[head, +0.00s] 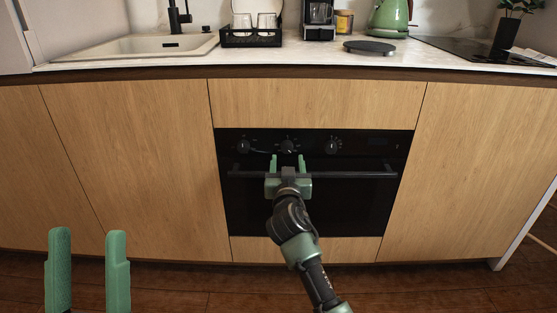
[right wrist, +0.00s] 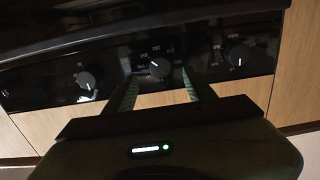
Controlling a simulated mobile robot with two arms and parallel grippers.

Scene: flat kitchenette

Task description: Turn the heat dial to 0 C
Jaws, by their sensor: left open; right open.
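The black oven's control panel (head: 368,144) carries three round dark dials: a left dial (head: 243,146), a middle dial (head: 288,147) and a right dial (head: 332,147). The labels are too small to tell which is the heat dial. My right gripper (head: 287,161) is open, in front of the middle dial. In the right wrist view the picture looks upside down, and the middle dial (right wrist: 160,67) shows between the open fingers (right wrist: 160,82), with a white pointer mark. Contact cannot be told. My left gripper (head: 88,236) is open and empty at the lower left, far from the oven.
The oven handle (head: 350,175) runs across just below the panel, close to my right gripper. Wooden cabinet fronts (head: 130,150) flank the oven. The worktop (head: 300,62) above holds a sink, cup rack, coffee maker and green kettle. The floor (head: 190,290) in front looks clear.

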